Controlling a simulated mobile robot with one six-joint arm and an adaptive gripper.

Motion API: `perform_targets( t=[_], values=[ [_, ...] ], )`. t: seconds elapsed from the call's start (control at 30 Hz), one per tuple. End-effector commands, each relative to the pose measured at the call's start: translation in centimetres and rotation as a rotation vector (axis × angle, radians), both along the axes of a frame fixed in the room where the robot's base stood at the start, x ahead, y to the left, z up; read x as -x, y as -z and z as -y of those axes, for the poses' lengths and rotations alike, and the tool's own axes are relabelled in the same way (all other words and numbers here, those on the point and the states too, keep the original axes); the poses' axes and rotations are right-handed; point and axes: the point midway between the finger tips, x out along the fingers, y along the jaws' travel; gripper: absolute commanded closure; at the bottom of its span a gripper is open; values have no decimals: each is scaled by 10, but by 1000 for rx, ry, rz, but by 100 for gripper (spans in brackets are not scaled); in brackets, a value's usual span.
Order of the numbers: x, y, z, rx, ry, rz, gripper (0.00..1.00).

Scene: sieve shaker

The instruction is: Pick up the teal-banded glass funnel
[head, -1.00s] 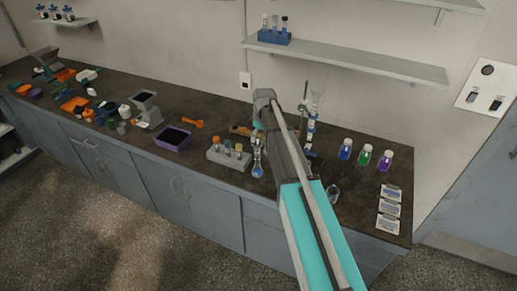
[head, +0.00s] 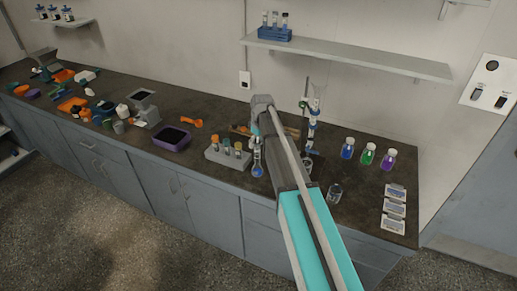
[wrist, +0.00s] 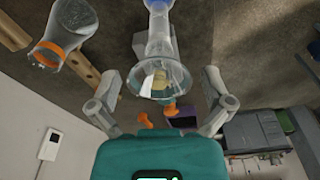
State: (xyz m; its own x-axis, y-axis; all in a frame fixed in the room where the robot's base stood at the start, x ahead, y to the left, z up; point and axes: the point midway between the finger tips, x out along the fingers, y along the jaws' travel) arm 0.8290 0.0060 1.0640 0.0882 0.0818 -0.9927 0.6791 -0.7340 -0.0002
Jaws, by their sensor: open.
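A clear glass funnel (wrist: 160,78) shows in the wrist view, its wide mouth turned toward my camera and its stem running up the picture to a bluish part at the top edge. I cannot make out its teal band clearly. My gripper (wrist: 163,88) is open, with one finger on each side of the funnel; whether either touches it I cannot tell. In the head view my gripper (head: 257,132) is partly hidden by my arm, just above a glass flask with blue liquid (head: 257,170). The funnel seems to stand in or over that flask's neck.
An orange-banded glass vessel (wrist: 65,38) is close beside my left finger in the wrist view. A vial rack (head: 226,155) stands left of the flask, and a stand with a glass column (head: 312,125) to the right. A beaker (head: 334,192) and coloured bottles (head: 367,154) are further right.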

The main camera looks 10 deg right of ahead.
Motion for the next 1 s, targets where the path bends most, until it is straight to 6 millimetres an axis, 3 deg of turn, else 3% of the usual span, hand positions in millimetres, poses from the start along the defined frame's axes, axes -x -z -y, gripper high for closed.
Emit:
perform_targets(
  t=[0.57,1.0],
  values=[
    [0,0,0,0,0,0,0],
    [0,0,0,0,0,0,78]
  ],
)
